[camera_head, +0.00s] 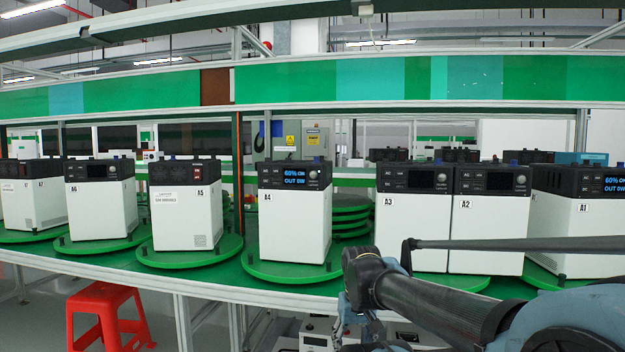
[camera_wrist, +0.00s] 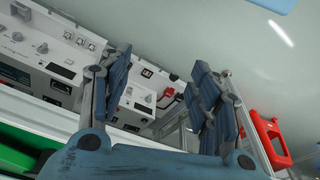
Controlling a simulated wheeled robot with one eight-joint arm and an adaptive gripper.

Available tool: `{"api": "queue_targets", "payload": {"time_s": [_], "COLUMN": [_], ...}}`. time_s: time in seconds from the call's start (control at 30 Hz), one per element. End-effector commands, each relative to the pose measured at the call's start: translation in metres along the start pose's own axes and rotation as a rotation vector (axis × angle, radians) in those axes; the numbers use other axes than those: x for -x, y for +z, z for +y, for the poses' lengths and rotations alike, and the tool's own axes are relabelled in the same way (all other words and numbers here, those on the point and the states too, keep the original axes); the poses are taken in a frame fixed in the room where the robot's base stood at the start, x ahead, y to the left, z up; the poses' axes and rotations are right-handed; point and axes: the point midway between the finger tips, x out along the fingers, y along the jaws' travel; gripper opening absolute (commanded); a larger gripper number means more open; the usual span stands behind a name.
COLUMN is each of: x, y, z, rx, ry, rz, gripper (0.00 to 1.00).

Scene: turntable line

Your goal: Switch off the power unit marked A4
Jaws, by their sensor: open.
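The power unit marked A4 (camera_head: 294,222) is a white box with a black top panel. It stands upright on a green turntable (camera_head: 262,272) near the middle of the head view. Its small display (camera_head: 294,178) is lit blue and reads about "60% ON, OUT 0W". Small buttons and a knob sit around the display; the switch is too small to make out. My gripper (camera_wrist: 160,78) is open and empty in the wrist view, with two blue-grey fingers apart. My arm shows at the lower right of the head view; A4 is not recognisable in the wrist view.
Units A3 (camera_head: 410,232) and A2 (camera_head: 487,235) stand close together to the right, with dark displays. A1 (camera_head: 580,230) has a lit display. A5 (camera_head: 187,215) and A6 (camera_head: 100,208) stand to the left. A red stool (camera_head: 108,315) is below the bench.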

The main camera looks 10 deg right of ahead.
Motion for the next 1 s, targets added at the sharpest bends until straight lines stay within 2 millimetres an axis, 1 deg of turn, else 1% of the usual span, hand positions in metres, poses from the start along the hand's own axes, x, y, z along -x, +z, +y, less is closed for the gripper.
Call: {"api": "queue_targets", "payload": {"time_s": [0.03, 0.07, 0.1, 0.17, 0.2, 0.23, 1.0], "x": [0.0, 0.0, 0.0, 0.0, 0.0, 0.0, 0.0], "y": [0.0, 0.0, 0.0, 0.0, 0.0, 0.0, 0.0], "z": [0.0, 0.0, 0.0, 0.0, 0.0, 0.0, 0.0], "rx": [0.0, 0.0, 0.0, 0.0, 0.0, 0.0, 0.0], "ry": [0.0, 0.0, 0.0, 0.0, 0.0, 0.0, 0.0], "rz": [0.0, 0.0, 0.0, 0.0, 0.0, 0.0, 0.0], "gripper": [0.43, 0.37, 0.28, 0.14, 0.05, 0.0, 0.0]}}
